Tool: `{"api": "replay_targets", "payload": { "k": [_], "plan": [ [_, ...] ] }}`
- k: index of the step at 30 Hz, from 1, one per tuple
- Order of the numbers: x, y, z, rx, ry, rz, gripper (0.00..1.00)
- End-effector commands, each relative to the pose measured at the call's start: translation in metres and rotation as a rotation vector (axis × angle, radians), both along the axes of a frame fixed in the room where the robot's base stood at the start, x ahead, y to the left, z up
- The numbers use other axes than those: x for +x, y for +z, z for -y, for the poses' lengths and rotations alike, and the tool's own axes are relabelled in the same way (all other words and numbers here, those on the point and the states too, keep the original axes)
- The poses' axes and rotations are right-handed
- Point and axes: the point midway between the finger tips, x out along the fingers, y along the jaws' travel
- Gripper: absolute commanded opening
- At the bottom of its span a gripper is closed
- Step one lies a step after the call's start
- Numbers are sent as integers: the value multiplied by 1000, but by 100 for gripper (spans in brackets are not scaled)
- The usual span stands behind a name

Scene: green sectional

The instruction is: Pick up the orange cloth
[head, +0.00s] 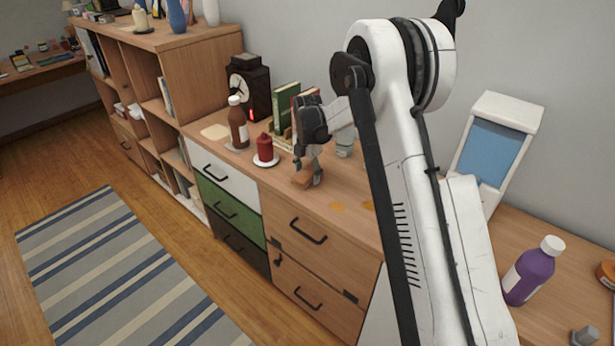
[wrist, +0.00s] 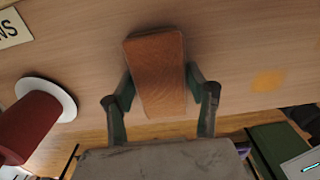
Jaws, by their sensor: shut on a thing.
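The orange cloth (wrist: 158,75) is a folded, block-shaped, orange-brown piece. In the wrist view it sits between the two fingers of my gripper (wrist: 160,88), which is shut on it from both sides. In the head view the cloth (head: 302,179) shows at the tip of my gripper (head: 308,170), over the wooden dresser top (head: 345,180). I cannot tell whether its underside touches the wood.
A red candle on a white dish (head: 265,152) stands close left of my gripper. A brown bottle (head: 238,125), a black clock (head: 247,85) and green books (head: 286,105) stand behind. A glass jar (head: 345,142) is right. Flat orange patches (head: 337,206) mark the front right.

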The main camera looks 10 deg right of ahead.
Motion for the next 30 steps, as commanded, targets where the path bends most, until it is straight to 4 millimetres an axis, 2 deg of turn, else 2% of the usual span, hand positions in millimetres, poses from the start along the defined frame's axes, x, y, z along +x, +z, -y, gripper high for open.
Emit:
{"api": "replay_targets", "payload": {
  "k": [2,11,16,19,30],
  "plan": [
    [0,0,0,0,0,0,24],
    [0,5,0,0,0,0,24],
    [0,23,0,0,0,0,24],
    [0,43,0,0,0,0,24],
    [-42,89,-69,0,3,0,24]
  ]
}}
